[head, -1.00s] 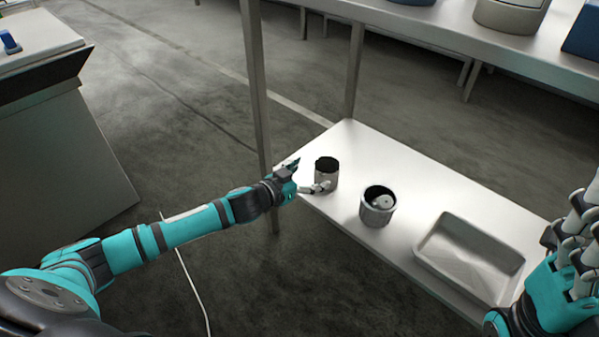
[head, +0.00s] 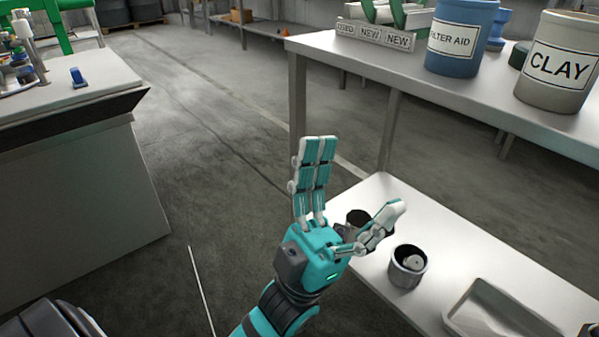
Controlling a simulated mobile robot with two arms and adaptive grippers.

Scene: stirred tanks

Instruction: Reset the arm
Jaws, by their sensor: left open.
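My left gripper (head: 350,185) is a teal and white hand raised in the middle of the head view. Its fingers point up and spread apart from the thumb, and it is open and empty. It stands in front of the lower shelf and partly hides a dark-topped metal cup (head: 357,217). My right gripper is not in clear view; only a small dark piece shows at the lower right edge.
A metal cup with a pale object inside (head: 408,266) and a grey tray (head: 480,297) sit on the lower shelf (head: 440,237). The upper shelf (head: 400,62) holds a blue FILTER AID bin (head: 461,38) and a CLAY bin (head: 558,62). A bench (head: 75,190) stands left; floor between is clear.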

